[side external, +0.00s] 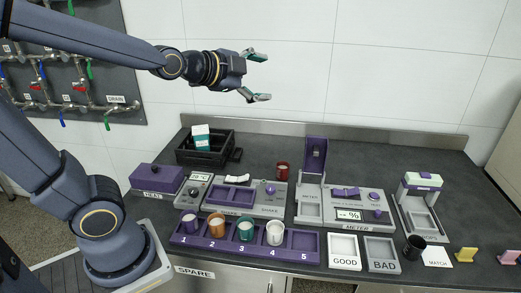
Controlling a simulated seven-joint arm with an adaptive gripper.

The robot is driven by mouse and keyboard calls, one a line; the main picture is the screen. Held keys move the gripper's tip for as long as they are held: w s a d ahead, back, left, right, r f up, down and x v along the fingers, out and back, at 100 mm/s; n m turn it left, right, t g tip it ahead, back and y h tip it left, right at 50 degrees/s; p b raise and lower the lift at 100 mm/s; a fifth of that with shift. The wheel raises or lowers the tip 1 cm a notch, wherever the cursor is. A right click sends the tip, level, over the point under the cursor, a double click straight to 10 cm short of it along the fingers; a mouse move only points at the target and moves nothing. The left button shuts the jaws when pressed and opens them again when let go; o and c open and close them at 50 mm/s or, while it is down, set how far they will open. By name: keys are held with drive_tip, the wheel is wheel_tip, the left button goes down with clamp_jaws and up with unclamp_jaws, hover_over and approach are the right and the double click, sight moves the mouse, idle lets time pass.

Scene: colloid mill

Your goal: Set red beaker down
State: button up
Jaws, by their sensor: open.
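The red beaker (283,171) stands upright on the dark counter, behind the gap between the shaker and the meter. Nothing is touching it. My gripper (262,77) is open and empty, high above the counter near the back wall. It is above and a little left of the beaker in the picture, well apart from it.
A purple rack (303,243) in front holds several cups, with slot 5 empty. The meter (346,210), with its upright purple part, stands right of the beaker. A black crate (185,157) is at back left. White GOOD (344,264) and grey BAD trays (381,266) lie in front.

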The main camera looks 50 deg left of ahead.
drive_tip(key=w+a+f+m+t+y, duration=0.1)
drive_tip(key=w+a+f+m+y, duration=0.1)
drive_tip(key=w+a+f+m, duration=0.3)
drive_tip(key=m+g+h, duration=0.1)
drive_tip(key=m+g, duration=0.1)
drive_tip(key=m, duration=1.6)
hover_over(278, 170)
drive_tip(key=s+d, duration=0.2)
drive_tip(key=s, duration=1.1)
drive_tip(key=f, duration=3)
drive_tip(key=shift+w+f, duration=0.15)
drive_tip(key=shift+w, duration=0.1)
drive_tip(key=x, duration=1)
drive_tip(key=shift+w+d+f, duration=0.1)
drive_tip(key=shift+w+f, duration=0.05)
drive_tip(key=shift+w, duration=0.25)
drive_tip(key=x, duration=0.5)
drive_tip(key=shift+w+f, duration=0.3)
